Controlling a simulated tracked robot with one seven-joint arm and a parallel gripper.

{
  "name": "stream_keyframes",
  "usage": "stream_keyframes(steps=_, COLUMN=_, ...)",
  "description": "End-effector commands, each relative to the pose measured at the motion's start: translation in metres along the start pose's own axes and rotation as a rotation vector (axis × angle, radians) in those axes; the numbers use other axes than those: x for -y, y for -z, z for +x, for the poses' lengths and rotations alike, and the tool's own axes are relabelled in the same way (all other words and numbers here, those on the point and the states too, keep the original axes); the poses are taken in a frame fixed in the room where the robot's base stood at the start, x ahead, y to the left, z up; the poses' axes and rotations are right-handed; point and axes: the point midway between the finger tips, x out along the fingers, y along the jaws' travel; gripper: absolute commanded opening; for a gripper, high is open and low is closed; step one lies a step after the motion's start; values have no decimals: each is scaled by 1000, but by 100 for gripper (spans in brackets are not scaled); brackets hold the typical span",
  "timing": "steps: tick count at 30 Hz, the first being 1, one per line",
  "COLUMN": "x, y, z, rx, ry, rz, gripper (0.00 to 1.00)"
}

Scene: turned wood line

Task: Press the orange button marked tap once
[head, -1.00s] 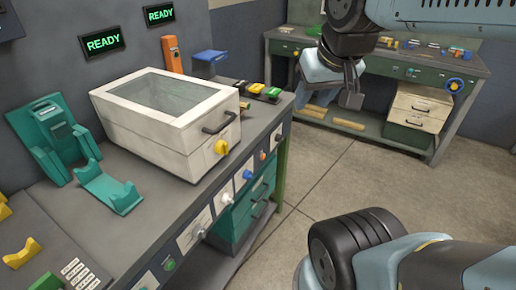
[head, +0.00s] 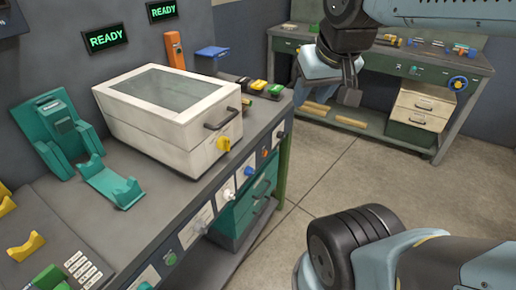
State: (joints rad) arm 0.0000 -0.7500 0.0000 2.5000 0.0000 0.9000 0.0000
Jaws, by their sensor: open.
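A small orange button (head: 264,153) sits on the front panel of the workbench, towards its right end. Its marking is too small to read. My gripper (head: 349,95) hangs in the air to the right of the bench, above the floor and apart from the button. Its grey fingers point down, and nothing shows between them.
Other front controls include a blue knob (head: 249,171), a white knob (head: 228,194) and a green button (head: 170,259). A white lidded box (head: 165,130) with a yellow knob (head: 223,144) stands on the bench. A second bench (head: 450,70) is behind. Floor between is clear.

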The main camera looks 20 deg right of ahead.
Motion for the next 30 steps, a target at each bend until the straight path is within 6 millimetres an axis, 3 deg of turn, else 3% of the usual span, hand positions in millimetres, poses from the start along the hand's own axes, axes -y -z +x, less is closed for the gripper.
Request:
stream_keyframes(steps=13, x=0, y=0, z=0, rx=0, ry=0, rz=0, gripper=0)
stream_keyframes(steps=30, x=0, y=0, z=0, rx=0, ry=0, rz=0, gripper=0)
